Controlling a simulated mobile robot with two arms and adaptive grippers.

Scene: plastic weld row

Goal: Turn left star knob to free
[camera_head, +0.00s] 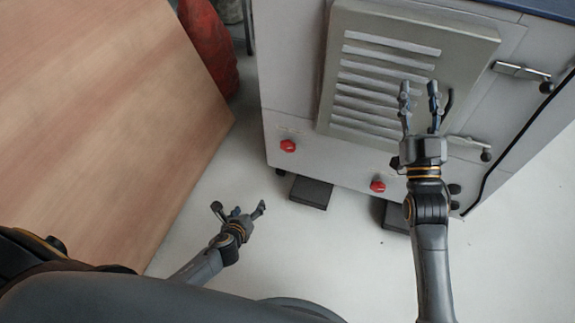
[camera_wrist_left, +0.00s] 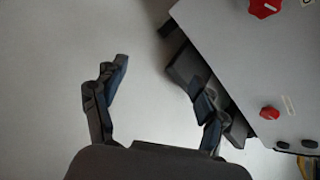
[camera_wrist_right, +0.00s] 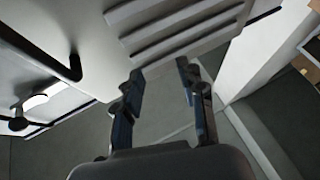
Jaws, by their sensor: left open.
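The left star knob (camera_head: 288,146) is red and sits low on the left of the grey cabinet front. A second red knob (camera_head: 378,186) sits lower, to its right. The left wrist view shows the left knob (camera_wrist_left: 265,7) at the top edge, partly cut off, and the other knob (camera_wrist_left: 269,113) below it. My left gripper (camera_head: 239,207) is open and empty, below and left of the left knob and apart from it. My right gripper (camera_head: 419,90) is open, in front of the louvred panel; whether it touches the panel is unclear.
The cabinet (camera_head: 292,84) has a raised louvred panel (camera_head: 481,44) and latch handles (camera_head: 522,71) on the right. Dark blocks (camera_head: 311,191) stick out at its base. A wooden board (camera_head: 110,110) fills the left, with a red object (camera_head: 209,50) behind. The pale floor between is clear.

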